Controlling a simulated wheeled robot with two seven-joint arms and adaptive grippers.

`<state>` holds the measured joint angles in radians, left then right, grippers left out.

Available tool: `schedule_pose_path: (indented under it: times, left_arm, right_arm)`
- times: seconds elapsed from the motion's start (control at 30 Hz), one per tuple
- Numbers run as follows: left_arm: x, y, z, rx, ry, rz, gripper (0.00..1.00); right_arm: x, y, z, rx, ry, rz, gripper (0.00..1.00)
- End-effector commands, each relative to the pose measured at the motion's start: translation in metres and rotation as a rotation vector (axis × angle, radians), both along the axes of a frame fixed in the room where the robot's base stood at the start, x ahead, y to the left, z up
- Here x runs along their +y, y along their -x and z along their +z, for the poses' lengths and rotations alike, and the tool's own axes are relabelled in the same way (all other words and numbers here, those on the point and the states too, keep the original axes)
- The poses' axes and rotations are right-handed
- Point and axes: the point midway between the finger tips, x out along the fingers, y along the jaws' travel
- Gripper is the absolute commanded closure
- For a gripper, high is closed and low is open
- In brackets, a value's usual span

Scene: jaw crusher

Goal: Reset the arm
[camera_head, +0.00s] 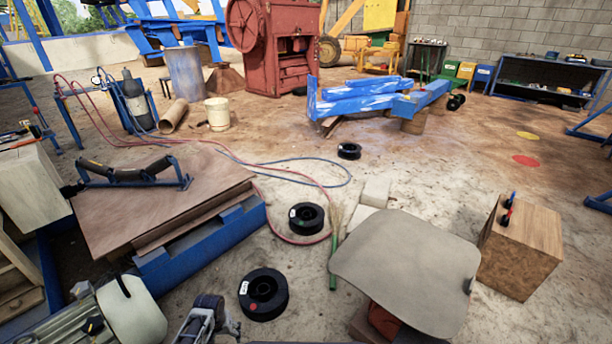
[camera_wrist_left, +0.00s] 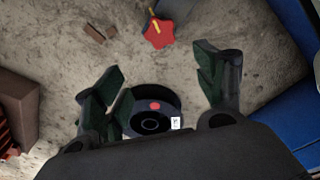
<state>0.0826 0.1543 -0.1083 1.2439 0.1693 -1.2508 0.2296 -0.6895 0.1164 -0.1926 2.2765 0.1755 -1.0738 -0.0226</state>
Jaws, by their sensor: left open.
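My left gripper (camera_head: 205,320) shows at the bottom edge of the head view, just left of a black spool (camera_head: 264,294) with a red dot. In the left wrist view my left gripper (camera_wrist_left: 160,68) has its two dark fingers spread wide apart. The spool with the red dot (camera_wrist_left: 170,103) shows between and beyond these fingers, on the ground; nothing is held. Its lower side is partly hidden by the gripper body. My right gripper is in neither view.
A blue-edged wooden platform (camera_head: 150,213) with a roller frame (camera_head: 135,176) stands at left. Another spool (camera_head: 306,218), a grey rounded panel (camera_head: 408,268) and a wooden box (camera_head: 522,250) are nearby. A red hose (camera_head: 290,238) runs across the floor. Open floor lies at centre right.

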Motion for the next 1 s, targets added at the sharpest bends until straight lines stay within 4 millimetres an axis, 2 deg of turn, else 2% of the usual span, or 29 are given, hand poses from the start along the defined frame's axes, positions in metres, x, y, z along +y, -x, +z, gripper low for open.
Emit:
schedule_pose_path:
  times: [0.03, 0.27, 0.37, 0.5, 0.6, 0.8, 1.0]
  left_arm:
    - [-0.003, -0.012, 0.010, -0.037, 0.002, -0.025, 0.29]
    - [-0.015, -0.051, 0.054, -0.175, 0.003, -0.114, 0.29]
    - [-0.023, -0.071, 0.082, -0.252, 0.002, -0.156, 0.29]
    - [-0.037, -0.099, 0.131, -0.374, 0.000, -0.214, 0.29]
    - [-0.048, -0.113, 0.165, -0.458, -0.002, -0.253, 0.29]
    - [-0.071, -0.118, 0.220, -0.592, 0.001, -0.316, 0.29]
    - [-0.094, -0.103, 0.261, -0.691, 0.015, -0.362, 0.29]
  right_arm:
    - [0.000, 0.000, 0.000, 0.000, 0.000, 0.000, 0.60]
    - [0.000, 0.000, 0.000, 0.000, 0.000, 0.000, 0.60]
    - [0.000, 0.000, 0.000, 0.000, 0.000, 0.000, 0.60]
    - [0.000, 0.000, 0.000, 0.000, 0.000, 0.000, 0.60]
    - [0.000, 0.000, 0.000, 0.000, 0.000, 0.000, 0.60]
    - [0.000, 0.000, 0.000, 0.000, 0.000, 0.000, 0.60]
    - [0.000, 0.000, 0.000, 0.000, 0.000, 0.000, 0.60]
